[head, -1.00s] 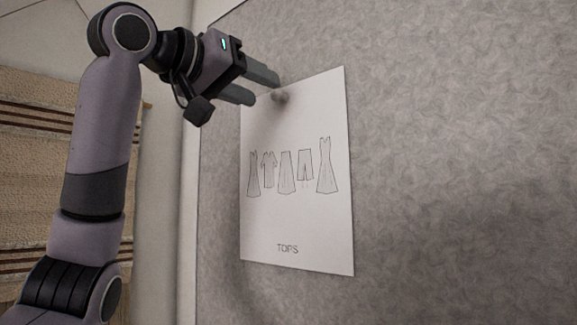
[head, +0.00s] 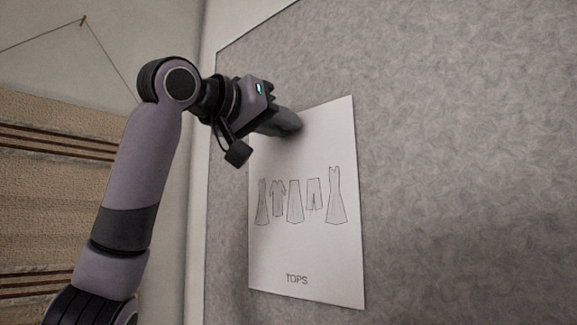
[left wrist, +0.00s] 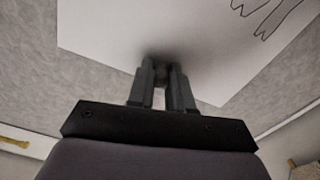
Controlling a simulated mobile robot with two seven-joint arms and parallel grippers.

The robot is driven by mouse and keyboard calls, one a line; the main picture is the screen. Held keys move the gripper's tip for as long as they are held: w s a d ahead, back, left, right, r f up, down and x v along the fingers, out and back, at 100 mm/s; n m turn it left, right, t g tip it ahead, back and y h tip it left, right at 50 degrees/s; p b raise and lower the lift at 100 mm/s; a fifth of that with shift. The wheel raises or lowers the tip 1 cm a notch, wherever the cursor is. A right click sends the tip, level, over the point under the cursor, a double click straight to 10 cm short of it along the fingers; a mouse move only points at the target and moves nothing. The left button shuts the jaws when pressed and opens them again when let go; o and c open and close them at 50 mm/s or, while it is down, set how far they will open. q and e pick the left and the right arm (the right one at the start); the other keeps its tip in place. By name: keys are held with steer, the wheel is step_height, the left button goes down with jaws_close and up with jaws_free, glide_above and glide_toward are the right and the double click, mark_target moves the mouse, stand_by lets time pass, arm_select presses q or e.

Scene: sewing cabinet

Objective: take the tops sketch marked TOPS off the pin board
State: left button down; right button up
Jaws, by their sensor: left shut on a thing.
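The tops sketch (head: 296,245) is a white sheet with a row of drawn garments and the word TOPS. It lies against the grey pin board (head: 460,170), and part of it shows in the left wrist view (left wrist: 120,25). My left gripper (head: 290,123) is at the top of the sheet. Its fingers are closed on the grey push pin (left wrist: 161,74) there, which is mostly hidden between them. The sheet's upper left corner is hidden behind the gripper in the head view. My right gripper is not in view.
The pin board's left edge runs beside a pale wall. A woven striped hanging (head: 50,170) hangs from a cord at the left. The board right of the sketch is bare.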

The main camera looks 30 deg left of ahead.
arm_select(q)
steer(key=shift+s+r, duration=0.15)
steer(key=shift+r, duration=1.6)
steer(key=shift+s+r, duration=0.1)
steer(key=shift+r, duration=1.6)
steer(key=s+a+b, duration=0.1)
steer(key=s+b, duration=0.3)
steer(key=s, duration=1.5)
steer(key=shift+s+b, duration=0.3)
steer(key=shift+b, duration=0.1)
